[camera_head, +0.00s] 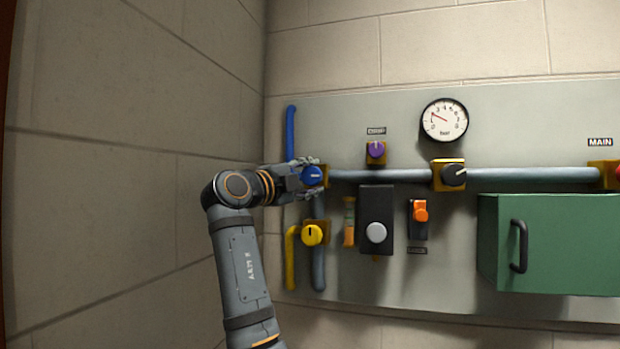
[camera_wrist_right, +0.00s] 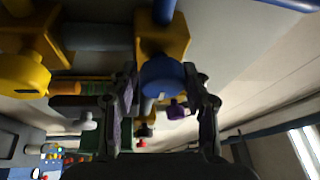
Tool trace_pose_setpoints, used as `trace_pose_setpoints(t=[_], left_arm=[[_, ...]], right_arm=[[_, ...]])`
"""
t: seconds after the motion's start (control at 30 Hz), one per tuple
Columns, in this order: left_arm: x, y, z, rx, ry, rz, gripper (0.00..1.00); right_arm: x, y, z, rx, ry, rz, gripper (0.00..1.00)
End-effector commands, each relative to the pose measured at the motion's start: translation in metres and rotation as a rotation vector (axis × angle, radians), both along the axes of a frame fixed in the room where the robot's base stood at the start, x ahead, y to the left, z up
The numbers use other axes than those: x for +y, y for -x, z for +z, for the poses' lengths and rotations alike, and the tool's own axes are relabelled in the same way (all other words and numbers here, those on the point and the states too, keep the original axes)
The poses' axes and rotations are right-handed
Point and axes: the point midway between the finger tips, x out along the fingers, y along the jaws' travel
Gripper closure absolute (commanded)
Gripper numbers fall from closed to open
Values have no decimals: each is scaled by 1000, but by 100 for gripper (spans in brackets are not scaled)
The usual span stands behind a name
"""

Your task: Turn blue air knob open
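The blue air knob (camera_head: 313,175) is on a yellow valve body at the left end of the grey pipe. Its pale pointer line lies about horizontal. My right gripper (camera_head: 308,176) reaches it from the left, one finger above and one below. In the right wrist view, the blue knob (camera_wrist_right: 162,76) sits between the two spread fingers of the right gripper (camera_wrist_right: 164,88). I cannot tell whether the fingers touch it. My left gripper is not in view.
A yellow knob (camera_head: 312,234) is just below. A purple knob (camera_head: 376,149), a black-knobbed valve (camera_head: 454,174), a gauge (camera_head: 444,120), an orange switch (camera_head: 420,212) and a green box (camera_head: 550,245) are to the right. The block wall (camera_head: 110,200) is close on the left.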

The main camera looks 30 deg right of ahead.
Motion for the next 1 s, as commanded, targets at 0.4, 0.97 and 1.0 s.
trace_pose_setpoints(t=[0.4, 0.97, 1.0], left_arm=[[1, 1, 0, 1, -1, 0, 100], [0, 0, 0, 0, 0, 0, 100], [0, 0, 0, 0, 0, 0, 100]], right_arm=[[1, 0, 1, 0, 3, 1, 33], [71, 23, -11, 1, 1, 1, 33], [71, 23, -11, 1, 2, 1, 33]])
